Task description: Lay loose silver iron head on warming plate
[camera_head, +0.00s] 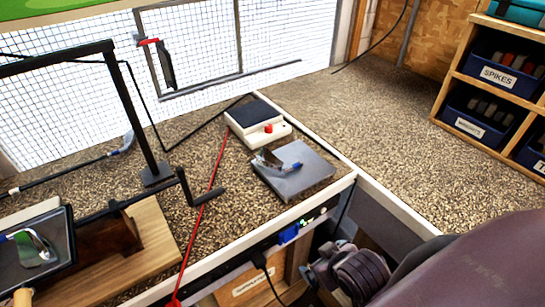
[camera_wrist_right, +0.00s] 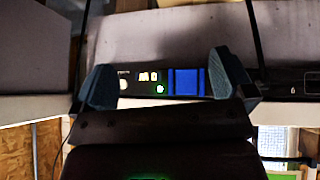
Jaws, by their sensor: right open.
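A loose silver iron head (camera_head: 272,160) with a blue end lies on a flat grey metal plate (camera_head: 300,178) near the bench's front corner. A white unit (camera_head: 272,136) with a dark top and red knob stands just behind that plate. I cannot tell for sure which of these two is the warming plate. My right gripper (camera_head: 333,256) is low in front of the bench edge, below and apart from the iron head. In the right wrist view, my right gripper (camera_wrist_right: 172,88) is open and empty, facing the bench's front panel. My left gripper is out of view.
A front panel with a lit display and blue part (camera_head: 290,235) sits on the bench edge. The bench surface at back right (camera_head: 385,120) is clear.

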